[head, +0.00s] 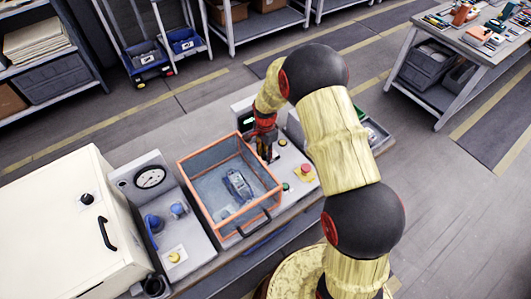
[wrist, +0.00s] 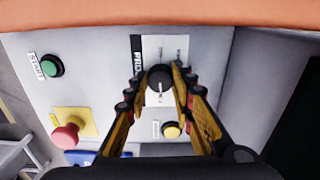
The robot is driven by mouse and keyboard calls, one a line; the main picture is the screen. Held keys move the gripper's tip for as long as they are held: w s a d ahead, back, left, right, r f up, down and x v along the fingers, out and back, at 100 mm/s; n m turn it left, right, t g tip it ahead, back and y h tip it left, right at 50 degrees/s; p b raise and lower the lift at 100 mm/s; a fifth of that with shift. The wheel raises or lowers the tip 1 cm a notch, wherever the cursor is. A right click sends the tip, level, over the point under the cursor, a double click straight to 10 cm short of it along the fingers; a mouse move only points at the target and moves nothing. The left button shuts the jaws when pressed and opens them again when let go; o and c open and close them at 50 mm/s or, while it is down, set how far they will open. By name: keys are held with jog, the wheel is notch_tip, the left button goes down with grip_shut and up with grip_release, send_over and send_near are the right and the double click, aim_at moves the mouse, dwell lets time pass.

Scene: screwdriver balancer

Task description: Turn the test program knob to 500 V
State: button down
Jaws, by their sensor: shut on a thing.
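The test program knob (wrist: 160,78) is a black round knob with a light pointer line. It sits on a white label plate on the grey control panel, in the middle of the wrist view. The pointer line runs roughly up and down in that view; the voltage markings are too small to read. My gripper (wrist: 161,74) has its two fingertips closed on either side of the knob. In the head view my gripper (head: 266,148) reaches down to the panel just right of the orange-framed box, and the knob is hidden there.
A green button (wrist: 52,66), a red emergency stop (wrist: 66,136) on a yellow plate and a yellow button (wrist: 171,130) are on the panel near the knob. The orange-framed clear box (head: 222,146) with a device inside stands close at left. A gauge unit (head: 150,178) stands farther left.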

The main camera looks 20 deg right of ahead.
aim_at(265, 154)
jog(key=shift+w+m, duration=0.1)
jog(key=shift+m, duration=0.2)
jog(key=c, duration=1.6)
grip_release()
jog(key=shift+o, duration=0.6)
notch_tip(265, 154, up, 12)
